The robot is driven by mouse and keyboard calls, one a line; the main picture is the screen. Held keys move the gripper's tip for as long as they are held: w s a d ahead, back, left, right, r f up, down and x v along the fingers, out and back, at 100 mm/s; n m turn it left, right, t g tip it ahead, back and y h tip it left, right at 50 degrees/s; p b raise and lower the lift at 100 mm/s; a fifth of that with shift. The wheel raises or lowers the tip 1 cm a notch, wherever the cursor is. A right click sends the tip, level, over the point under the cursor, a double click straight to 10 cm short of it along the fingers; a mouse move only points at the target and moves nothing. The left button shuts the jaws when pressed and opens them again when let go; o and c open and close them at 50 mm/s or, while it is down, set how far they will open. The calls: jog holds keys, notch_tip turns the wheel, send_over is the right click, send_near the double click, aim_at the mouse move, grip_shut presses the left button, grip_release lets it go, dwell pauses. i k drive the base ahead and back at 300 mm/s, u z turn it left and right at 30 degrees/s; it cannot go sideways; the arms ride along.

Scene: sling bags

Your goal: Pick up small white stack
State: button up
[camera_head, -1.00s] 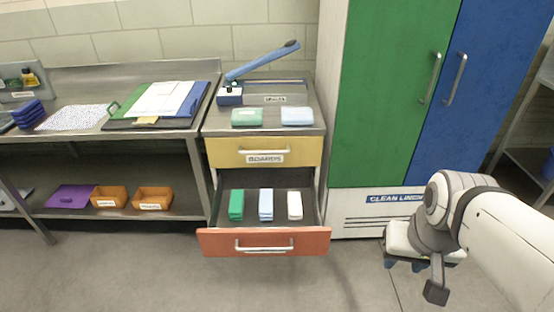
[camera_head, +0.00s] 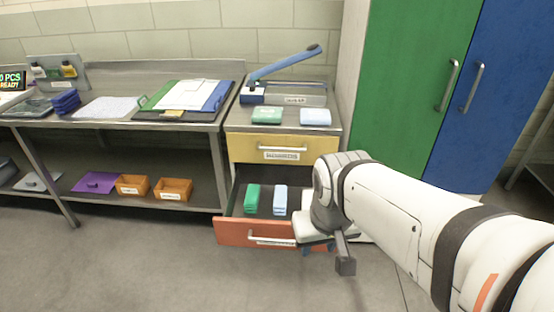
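The small white stack does not show now. My arm and gripper cover the right part of the open red-fronted drawer (camera_head: 232,232), where it lay a second ago. A green stack (camera_head: 252,198) and a light blue stack (camera_head: 280,200) lie in the drawer, left of my gripper. My gripper (camera_head: 318,249) hangs at the drawer's right front corner. Its small bluish fingertips look apart, with nothing seen between them. How high it is over the drawer is hard to tell.
A yellow drawer (camera_head: 250,146) above is shut. Its countertop holds green (camera_head: 267,115) and pale blue (camera_head: 315,116) folded stacks and a blue-handled press (camera_head: 285,62). A green and blue cabinet (camera_head: 405,90) stands at right. The floor in front is clear.

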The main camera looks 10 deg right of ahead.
aim_at(307, 194)
jog(key=z, duration=0.05)
jog(key=i, duration=1)
jog(key=u, duration=0.1)
